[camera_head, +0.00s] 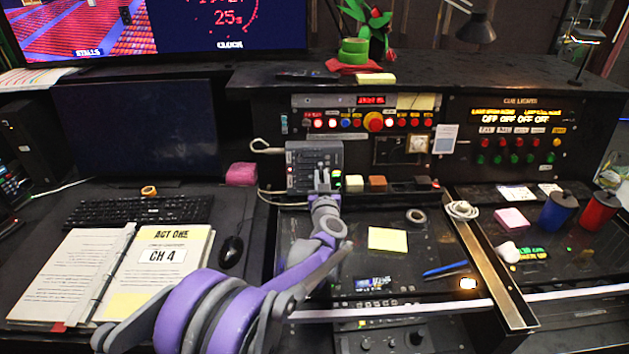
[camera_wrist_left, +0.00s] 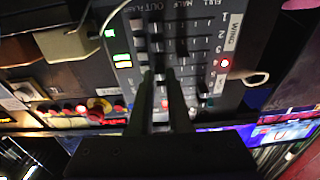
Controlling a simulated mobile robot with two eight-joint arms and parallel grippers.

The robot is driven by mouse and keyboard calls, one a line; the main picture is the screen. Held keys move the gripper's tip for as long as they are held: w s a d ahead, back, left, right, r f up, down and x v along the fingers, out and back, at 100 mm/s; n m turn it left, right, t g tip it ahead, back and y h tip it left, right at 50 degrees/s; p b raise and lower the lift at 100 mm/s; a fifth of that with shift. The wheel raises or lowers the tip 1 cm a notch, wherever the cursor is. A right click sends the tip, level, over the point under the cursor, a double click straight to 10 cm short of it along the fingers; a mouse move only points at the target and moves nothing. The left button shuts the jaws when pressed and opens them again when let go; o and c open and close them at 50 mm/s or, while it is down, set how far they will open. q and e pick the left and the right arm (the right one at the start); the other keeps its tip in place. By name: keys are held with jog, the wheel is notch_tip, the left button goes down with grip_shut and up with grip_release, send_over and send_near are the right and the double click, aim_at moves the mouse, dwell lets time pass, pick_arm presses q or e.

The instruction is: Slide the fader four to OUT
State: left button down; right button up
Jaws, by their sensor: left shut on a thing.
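The fader box (camera_head: 314,165) is a grey unit at the back of the desk, left of middle in the head view. In the left wrist view its panel (camera_wrist_left: 196,28) carries the words OUT, HALF and FULL and numbered rows of dark sliding knobs. My left gripper (camera_head: 322,178) reaches the front of this box. In the left wrist view its two dark fingers (camera_wrist_left: 160,76) are closed around the knob of fader four, near the row with the lit red light (camera_wrist_left: 225,62). The fingers largely hide that knob, which seems between OUT and HALF. My right gripper is not in view.
An open binder (camera_head: 165,260) reading ACT ONE, CH 4 lies at left, below a keyboard (camera_head: 140,210). A yellow note (camera_head: 388,240) and tape roll (camera_head: 416,216) lie right of my arm. Small coloured blocks (camera_head: 378,183) stand just right of the fader box.

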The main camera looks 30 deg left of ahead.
pick_arm(q)
jog(key=shift+w+d, duration=0.1)
jog(key=shift+d, duration=0.05)
jog(key=c, duration=0.8)
grip_release()
jog(key=shift+c, duration=0.2)
jog(key=b+v, duration=0.1)
jog(key=v, duration=0.9)
jog(key=shift+s+d, duration=0.2)
jog(key=shift+s, duration=0.15)
